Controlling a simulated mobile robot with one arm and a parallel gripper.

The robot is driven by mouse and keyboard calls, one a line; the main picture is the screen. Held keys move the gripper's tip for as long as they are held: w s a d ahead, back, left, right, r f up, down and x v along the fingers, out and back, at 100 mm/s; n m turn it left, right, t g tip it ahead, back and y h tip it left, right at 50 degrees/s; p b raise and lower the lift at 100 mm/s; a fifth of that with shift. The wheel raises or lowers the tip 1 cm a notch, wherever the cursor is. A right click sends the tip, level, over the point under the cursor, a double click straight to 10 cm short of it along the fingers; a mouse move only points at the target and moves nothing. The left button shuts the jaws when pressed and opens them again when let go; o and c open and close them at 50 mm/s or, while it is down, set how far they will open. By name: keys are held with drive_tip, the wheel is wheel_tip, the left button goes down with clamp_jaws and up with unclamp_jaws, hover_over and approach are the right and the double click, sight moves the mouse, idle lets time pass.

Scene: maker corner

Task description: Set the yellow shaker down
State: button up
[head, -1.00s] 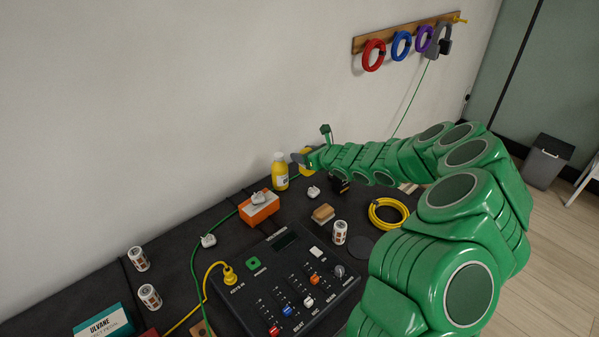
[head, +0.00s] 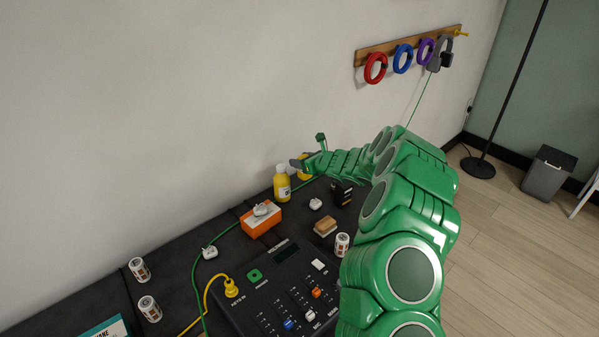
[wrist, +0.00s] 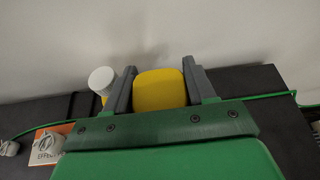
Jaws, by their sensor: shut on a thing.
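The yellow shaker (wrist: 160,90) is between the two grey fingers of my gripper (wrist: 158,82) in the wrist view. My gripper is shut on it. In the head view the shaker (head: 305,172) shows only in part behind my gripper (head: 302,164), near the wall at the back of the dark table. I cannot tell whether its bottom touches the table.
A yellow bottle with a white cap (head: 282,186) stands just left of the shaker; its cap (wrist: 101,79) shows beside the left finger. An orange box (head: 260,221), a black object (head: 341,194) and a mixer (head: 284,289) are nearer. A green cable runs behind.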

drive_tip(key=w+a+f, duration=0.1)
drive_tip(key=w+f, duration=0.3)
drive_tip(key=f, duration=0.1)
drive_tip(key=shift+w+f, duration=0.3)
drive_tip(key=shift+w+a+f, duration=0.1)
drive_tip(key=shift+w+f, duration=0.05)
drive_tip(key=shift+f, duration=1.55)
drive_tip(key=shift+f, duration=0.15)
drive_tip(key=o, duration=1.1)
drive_tip(key=shift+r, duration=0.2)
drive_tip(key=shift+v, duration=6)
